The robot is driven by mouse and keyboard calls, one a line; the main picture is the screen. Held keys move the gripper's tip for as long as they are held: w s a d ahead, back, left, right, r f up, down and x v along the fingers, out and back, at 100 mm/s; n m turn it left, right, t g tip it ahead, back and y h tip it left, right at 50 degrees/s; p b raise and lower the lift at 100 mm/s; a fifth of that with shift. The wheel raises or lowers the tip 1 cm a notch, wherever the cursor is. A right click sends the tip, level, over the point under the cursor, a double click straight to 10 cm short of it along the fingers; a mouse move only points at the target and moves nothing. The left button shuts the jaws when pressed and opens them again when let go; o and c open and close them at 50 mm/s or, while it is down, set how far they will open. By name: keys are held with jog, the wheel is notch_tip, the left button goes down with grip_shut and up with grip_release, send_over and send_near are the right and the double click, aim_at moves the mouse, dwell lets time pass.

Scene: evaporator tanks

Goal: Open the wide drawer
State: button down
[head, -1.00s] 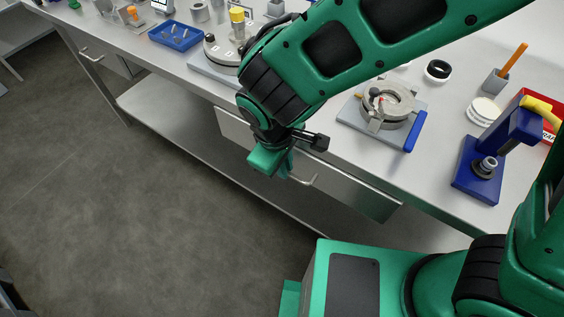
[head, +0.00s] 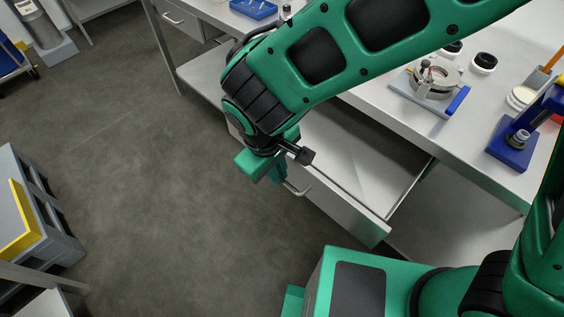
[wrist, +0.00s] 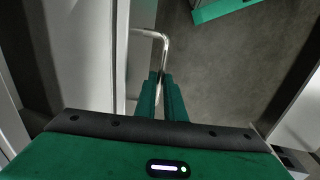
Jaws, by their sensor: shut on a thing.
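The wide drawer (head: 345,203) under the bench stands pulled out in the head view, and its empty-looking inside shows from above. Its bar handle (head: 303,192) is on the front panel, and the handle (wrist: 153,36) also shows in the wrist view. My gripper (head: 281,178) is at the handle, with its fingers partly hidden by its own body in the head view. In the wrist view my gripper (wrist: 162,82) has its two green fingers closed around the handle bar. The left part of the drawer is hidden behind my arm.
The bench top (head: 385,118) carries a round metal fixture (head: 434,78) on a plate and a blue press (head: 515,140). A smaller drawer (head: 178,18) is shut at the upper left. A grey crate (head: 40,215) stands at the left. The floor (head: 150,150) between is clear.

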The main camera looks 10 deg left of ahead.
jog(key=shift+s+a, duration=0.35)
jog(key=shift+s, duration=0.3)
jog(key=shift+s+a, duration=0.35)
jog(key=shift+s, duration=0.3)
jog(key=c, duration=1.8)
grip_release()
jog(key=shift+c, duration=0.2)
notch_tip(320, 180, up, 10)
jog(key=s+a, duration=0.1)
jog(key=shift+s+r, duration=0.25)
